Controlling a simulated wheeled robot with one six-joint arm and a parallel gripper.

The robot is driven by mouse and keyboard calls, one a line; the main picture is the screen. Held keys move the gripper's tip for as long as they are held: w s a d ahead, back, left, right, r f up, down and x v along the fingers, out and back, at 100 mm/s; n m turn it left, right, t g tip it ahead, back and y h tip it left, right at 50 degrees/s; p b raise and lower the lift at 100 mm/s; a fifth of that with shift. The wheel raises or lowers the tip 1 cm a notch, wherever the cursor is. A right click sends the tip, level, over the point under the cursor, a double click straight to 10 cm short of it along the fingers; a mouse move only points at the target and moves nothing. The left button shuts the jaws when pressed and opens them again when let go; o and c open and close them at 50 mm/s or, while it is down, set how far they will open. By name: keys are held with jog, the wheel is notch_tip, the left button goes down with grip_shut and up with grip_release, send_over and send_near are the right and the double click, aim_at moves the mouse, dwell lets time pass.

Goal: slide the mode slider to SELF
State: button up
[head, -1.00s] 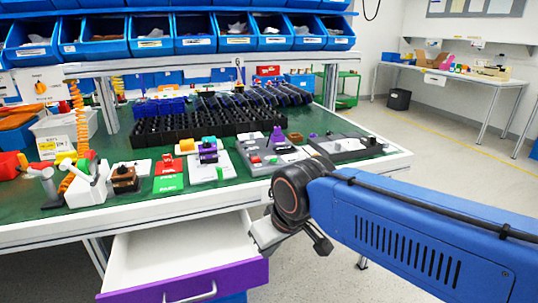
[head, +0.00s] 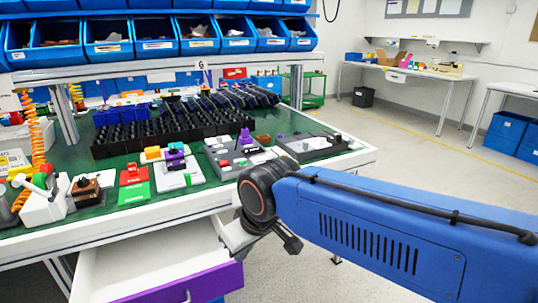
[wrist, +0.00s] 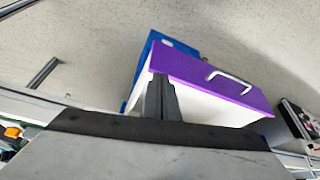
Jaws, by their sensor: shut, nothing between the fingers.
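The mode slider and its SELF label are too small to make out in either view. Two grey control panels lie on the green bench top in the head view. One, with red and purple parts (head: 222,162), is near the middle. The other, flatter panel (head: 300,148) has a dark knob and is at the bench's right end. My gripper (head: 292,244) hangs in front of the bench edge, below the panels and apart from them. In the wrist view my gripper's dark fingers (wrist: 161,100) are together and empty, with the open drawer beyond them.
The open drawer (head: 190,282) with a purple front sticks out under the bench, close to my gripper; it also shows in the wrist view (wrist: 215,80). Black racks (head: 165,135) and blue bins (head: 195,38) stand behind.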

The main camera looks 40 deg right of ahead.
jog(key=o, duration=0.5)
jog(key=shift+r, duration=0.1)
jog(key=shift+o, duration=1.1)
jog(key=w+d+r+g, duration=0.1)
jog(key=w+d+r, duration=0.3)
jog(key=w+r, duration=0.3)
notch_tip(320, 180, up, 3)
jog(key=shift+w+d+f+m+h, duration=0.1)
jog(key=shift+w+d+m+h, duration=0.2)
jog(key=shift+w+d+m, duration=0.1)
notch_tip(320, 180, up, 16)
jog(key=m+g, duration=0.2)
jog(key=g, duration=0.2)
send_over(269, 154)
jog(key=f, duration=1.7)
jog(key=shift+d, duration=0.2)
grip_shut()
